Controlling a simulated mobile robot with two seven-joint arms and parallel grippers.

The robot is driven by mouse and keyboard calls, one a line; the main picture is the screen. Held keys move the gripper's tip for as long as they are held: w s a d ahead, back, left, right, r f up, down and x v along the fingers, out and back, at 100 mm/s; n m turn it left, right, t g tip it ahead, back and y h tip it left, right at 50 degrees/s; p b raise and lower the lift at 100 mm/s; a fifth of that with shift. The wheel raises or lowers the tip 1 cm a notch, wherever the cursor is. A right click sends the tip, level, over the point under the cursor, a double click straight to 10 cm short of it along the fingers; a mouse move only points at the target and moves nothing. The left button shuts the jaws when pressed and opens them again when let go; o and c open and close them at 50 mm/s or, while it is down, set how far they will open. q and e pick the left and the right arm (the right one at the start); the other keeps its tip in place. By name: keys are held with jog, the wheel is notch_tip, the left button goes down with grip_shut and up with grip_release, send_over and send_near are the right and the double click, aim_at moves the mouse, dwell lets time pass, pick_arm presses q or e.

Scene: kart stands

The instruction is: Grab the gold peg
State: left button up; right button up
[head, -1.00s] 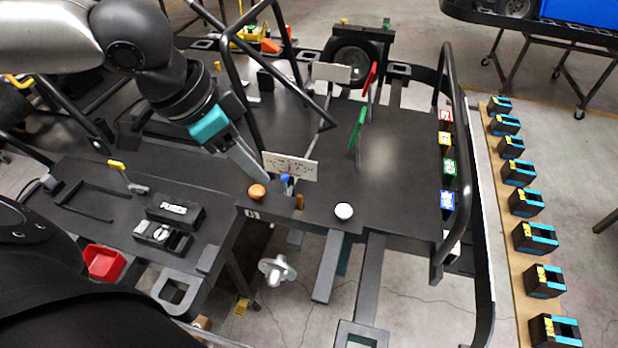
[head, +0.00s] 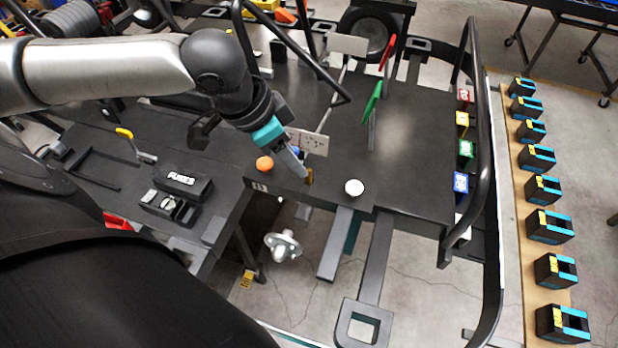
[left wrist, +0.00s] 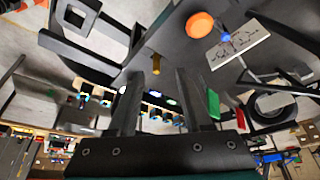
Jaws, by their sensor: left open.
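The gold peg (head: 309,176) stands upright near the front edge of the dark kart deck, between an orange knob and a white knob. In the left wrist view the gold peg (left wrist: 156,65) shows between the tips of my open fingers. My left gripper (head: 302,174) has a teal body and grey fingers, and its tips are right beside the peg in the head view. In the left wrist view the left gripper (left wrist: 159,75) is open with nothing held. Whether a finger touches the peg I cannot tell. My right gripper is not in view.
The orange knob (head: 264,163), a blue knob (head: 295,151) and a white sign (head: 307,142) are close to the gripper. The white knob (head: 354,187) is to the right. A green lever (head: 373,103) and a red lever (head: 387,52) rise behind. The deck's right part is clear.

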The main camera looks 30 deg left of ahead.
aim_at(309, 180)
pick_arm(q)
jog(key=shift+d+x, duration=0.2)
jog(key=shift+x, duration=1.15)
jog(key=shift+d+x, duration=0.15)
jog(key=shift+x, duration=1.2)
jog(key=shift+r, duration=0.1)
grip_shut()
